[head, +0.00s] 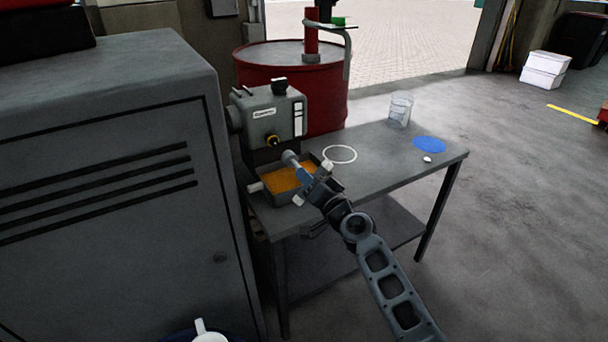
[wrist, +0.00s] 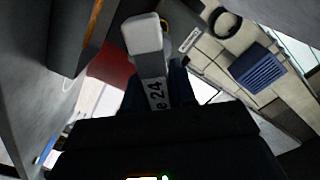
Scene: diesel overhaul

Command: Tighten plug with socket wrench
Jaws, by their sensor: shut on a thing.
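The plug (head: 273,140), yellow and dark, sits on the front of a grey housing (head: 262,115) on the table.
A tray of orange liquid (head: 249,187) stands below the housing. A grey cabinet (head: 120,200) stands close at left.

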